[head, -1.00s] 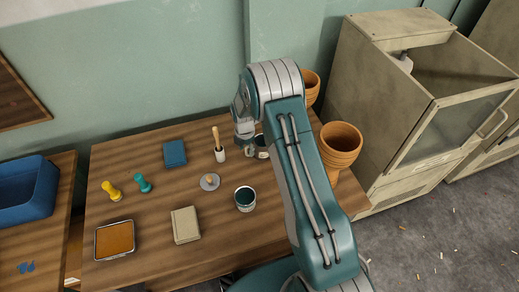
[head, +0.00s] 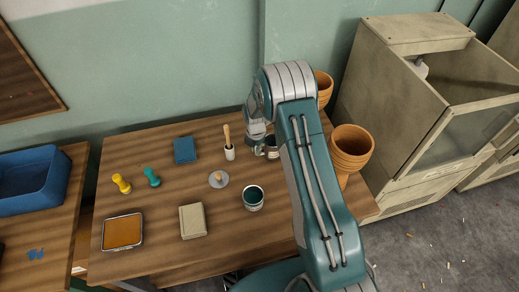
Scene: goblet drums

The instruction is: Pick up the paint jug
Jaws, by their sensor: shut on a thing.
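The paint jug (head: 272,148) is a small grey metallic vessel near the back right of the wooden table (head: 165,262). My arm partly hides it on its right side. My gripper (head: 262,150) reaches down from my arm at the jug's left side and is shut on it. The fingers are small and partly hidden here. I cannot tell whether the jug is clear of the tabletop.
An open can of dark teal paint (head: 253,199) stands in front. A white cup with a wooden-handled tool (head: 229,146) is left of the jug.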

